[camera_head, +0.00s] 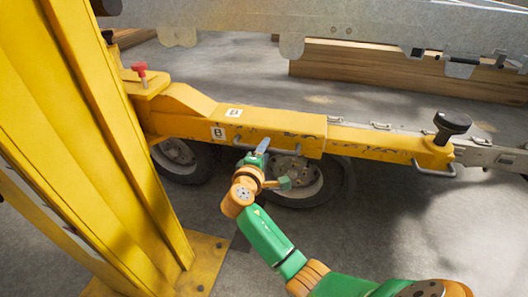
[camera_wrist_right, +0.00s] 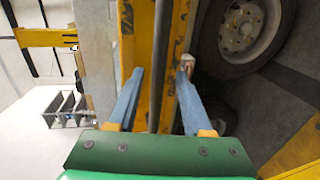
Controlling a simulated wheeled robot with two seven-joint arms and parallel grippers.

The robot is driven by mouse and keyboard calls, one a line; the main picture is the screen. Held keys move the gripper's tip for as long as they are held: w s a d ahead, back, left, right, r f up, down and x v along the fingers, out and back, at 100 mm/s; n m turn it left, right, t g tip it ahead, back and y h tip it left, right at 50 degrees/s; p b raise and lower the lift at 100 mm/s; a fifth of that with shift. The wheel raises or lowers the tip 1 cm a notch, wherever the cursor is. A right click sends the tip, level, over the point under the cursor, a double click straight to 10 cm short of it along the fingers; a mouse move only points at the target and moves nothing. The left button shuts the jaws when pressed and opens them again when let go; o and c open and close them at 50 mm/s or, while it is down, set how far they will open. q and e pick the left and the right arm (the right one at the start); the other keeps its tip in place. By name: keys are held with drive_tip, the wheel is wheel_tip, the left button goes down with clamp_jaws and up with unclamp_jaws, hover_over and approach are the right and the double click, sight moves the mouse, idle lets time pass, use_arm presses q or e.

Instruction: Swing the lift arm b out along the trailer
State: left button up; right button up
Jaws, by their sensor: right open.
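Lift arm b (camera_head: 275,133) is a worn yellow beam with a white "B" label, running along the trailer above the wheels in the head view. It also fills the middle of the right wrist view (camera_wrist_right: 140,40). A thin grey handle bar sits on its near side. My right gripper (camera_head: 262,147) is at this side of the beam, near that bar. In the right wrist view its two blue fingers (camera_wrist_right: 160,78) are apart, with a dark bar (camera_wrist_right: 160,60) running between them. I cannot tell whether they touch it. My left gripper is not in view.
A large yellow post (camera_head: 90,120) with a floor plate stands at the left. Trailer wheels (camera_head: 310,185) sit below the arm. A black round knob (camera_head: 451,122) and a second handle (camera_head: 434,172) are at its right end. Wooden beams (camera_head: 400,70) lie behind; grey floor is clear in front.

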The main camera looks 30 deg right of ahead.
drive_tip(key=v, duration=0.7)
drive_tip(key=shift+s+a+f, duration=0.1)
